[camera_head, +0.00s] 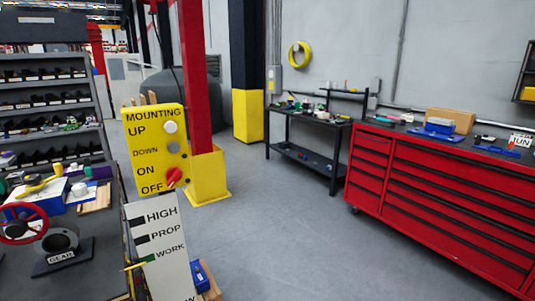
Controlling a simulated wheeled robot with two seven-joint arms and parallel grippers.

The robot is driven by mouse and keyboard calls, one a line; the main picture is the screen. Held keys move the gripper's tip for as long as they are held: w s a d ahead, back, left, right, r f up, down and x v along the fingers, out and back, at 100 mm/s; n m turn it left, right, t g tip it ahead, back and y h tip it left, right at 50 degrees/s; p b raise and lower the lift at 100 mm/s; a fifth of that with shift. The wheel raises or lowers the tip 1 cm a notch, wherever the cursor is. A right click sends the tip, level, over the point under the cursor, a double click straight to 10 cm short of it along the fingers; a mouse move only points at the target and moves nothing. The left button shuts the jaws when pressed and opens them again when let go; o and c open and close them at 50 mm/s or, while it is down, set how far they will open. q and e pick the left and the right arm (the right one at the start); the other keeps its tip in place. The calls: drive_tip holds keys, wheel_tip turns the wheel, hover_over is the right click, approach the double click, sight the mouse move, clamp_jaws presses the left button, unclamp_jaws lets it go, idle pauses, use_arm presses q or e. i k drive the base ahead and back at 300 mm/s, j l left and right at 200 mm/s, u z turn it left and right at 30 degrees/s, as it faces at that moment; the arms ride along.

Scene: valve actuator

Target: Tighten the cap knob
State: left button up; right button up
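No part is labelled as a cap knob, and I cannot tell which one it is. A yellow control box (154,148) stands left of centre, marked MOUNTING, UP, DOWN, ON and OFF. It has a white round button (170,127), a grey button (173,147) and a red knob (174,177) near OFF. A valve with a red handwheel (22,223) sits at the left on a dark base (63,257) labelled GEAR. A small white round part (80,189) lies on the dark workbench behind it. Neither gripper is in view.
A sign board (164,250) marked HIGH, PROP and WORK stands at the bench's right edge, with a blue item (202,277) beside it. A red post with a yellow base (208,177) stands behind. A red tool cabinet (440,200) is at right. The grey floor (285,240) between is clear.

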sight(33, 179)
drive_tip(key=u, duration=1.5)
drive_tip(key=j+z, duration=0.4)
drive_tip(key=j, duration=0.3)
drive_tip(key=j+z, duration=0.4)
drive_tip(key=j, duration=0.25)
drive_tip(key=k, duration=0.05)
